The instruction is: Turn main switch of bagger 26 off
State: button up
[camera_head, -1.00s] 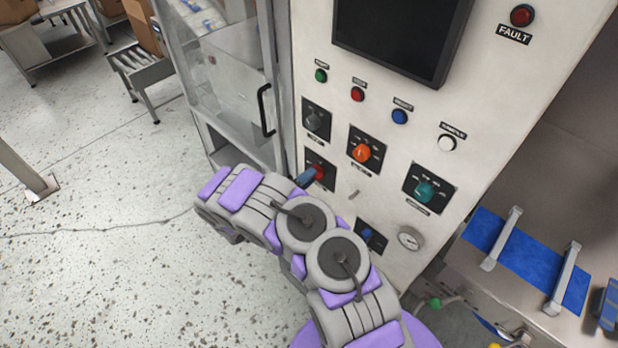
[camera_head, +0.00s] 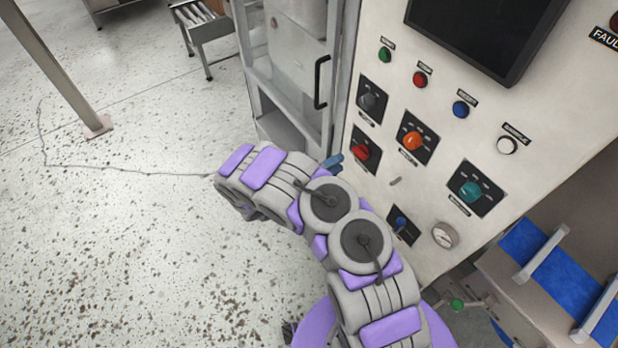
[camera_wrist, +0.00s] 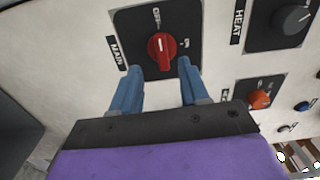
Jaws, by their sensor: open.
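The main switch (camera_wrist: 161,52) is a red rotary knob on a black plate labelled MAIN in the wrist view. Its grip bar stands roughly upright in that picture, toward a small marking at the plate's top that looks like OFF; I cannot read its setting for sure. In the head view the red knob (camera_head: 361,151) is on the cabinet's left edge. My gripper (camera_wrist: 160,68) is open and empty, its blue fingers straddling the knob's lower side, without clear contact. In the head view only a blue fingertip (camera_head: 333,161) shows left of the knob; my arm hides the rest.
The black HEAT knob (camera_wrist: 292,18) is close by. An orange knob (camera_head: 412,141), a teal knob (camera_head: 471,191) and several push buttons share the panel. A glazed door with a black handle (camera_head: 320,82) stands left of it. Open speckled floor lies left.

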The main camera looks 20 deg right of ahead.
jog(key=v, duration=1.1)
jog(key=shift+a+p, duration=0.2)
jog(key=shift+p, duration=0.25)
jog(key=s+d+r+m+g+b, duration=0.1)
jog(key=s+d+r+m+g, duration=0.2)
jog(key=d+r+m+g, duration=0.5)
jog(key=s+d+r+m+g+y+b, duration=0.2)
jog(key=s+d+r+m+g+y, duration=0.25)
jog(key=s+r+m, duration=0.85)
jog(key=s+a+r+m+t+y+b, duration=0.1)
jog(key=s+a+m+t+y, duration=0.1)
jog(key=s+a+m+y, duration=0.3)
jog(key=s+a+r+m+t+y+b, duration=0.1)
jog(key=s+a+m+y, duration=0.5)
jog(key=s+m, duration=0.7)
jog(key=shift+s+a+m+t+y, duration=0.15)
jog(key=shift+a+m+t+y, duration=0.05)
jog(key=shift+m+t+y, duration=0.5)
